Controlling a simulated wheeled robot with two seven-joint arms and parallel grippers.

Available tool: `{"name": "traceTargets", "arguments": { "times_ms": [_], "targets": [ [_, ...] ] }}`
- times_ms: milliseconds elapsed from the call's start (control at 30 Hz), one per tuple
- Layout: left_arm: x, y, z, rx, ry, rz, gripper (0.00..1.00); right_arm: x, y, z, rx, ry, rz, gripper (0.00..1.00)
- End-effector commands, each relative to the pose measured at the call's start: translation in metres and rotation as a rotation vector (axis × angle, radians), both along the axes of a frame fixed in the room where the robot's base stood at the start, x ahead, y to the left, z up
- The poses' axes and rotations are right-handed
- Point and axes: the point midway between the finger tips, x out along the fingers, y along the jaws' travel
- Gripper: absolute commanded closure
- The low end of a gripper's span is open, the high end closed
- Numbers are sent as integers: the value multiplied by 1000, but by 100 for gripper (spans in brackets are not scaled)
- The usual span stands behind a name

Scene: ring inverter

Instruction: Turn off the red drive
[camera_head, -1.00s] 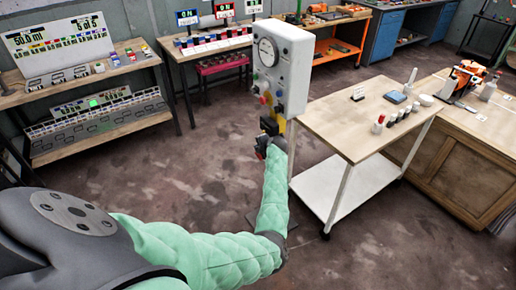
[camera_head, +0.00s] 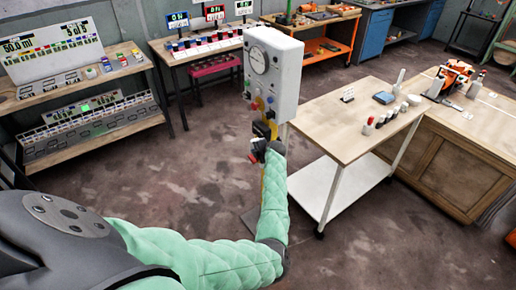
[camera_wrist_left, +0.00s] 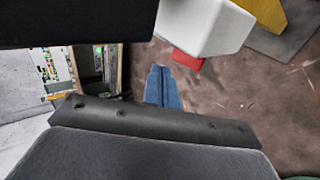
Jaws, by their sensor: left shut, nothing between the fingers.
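A pale grey control box (camera_head: 272,70) with a round gauge stands on a yellow post in the middle of the head view. No thing is clearly marked as the red drive. My right gripper is out of view.
A wooden-topped trolley (camera_head: 340,140) with small items stands right of the post. A wooden cabinet (camera_head: 440,165) is beyond it. Shelves (camera_head: 90,135) with a display board stand at the left, and a bench with small displays is behind. The floor at the left is clear.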

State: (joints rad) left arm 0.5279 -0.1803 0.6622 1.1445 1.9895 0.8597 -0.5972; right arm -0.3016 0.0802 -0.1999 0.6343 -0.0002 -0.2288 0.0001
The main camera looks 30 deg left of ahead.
Motion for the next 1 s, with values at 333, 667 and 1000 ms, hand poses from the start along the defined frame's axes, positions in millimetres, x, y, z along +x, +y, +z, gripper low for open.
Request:
{"name": "traceTargets", "arguments": {
  "times_ms": [333, 667, 1000],
  "targets": [
    [-8, -19, 18, 0, -1, 1, 100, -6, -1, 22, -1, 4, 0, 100],
    [-9, -21, 18, 0, -1, 1, 100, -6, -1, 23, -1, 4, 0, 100],
    [-9, -20, 17, 4, 0, -1, 100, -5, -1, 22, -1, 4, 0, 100]
  ]
}}
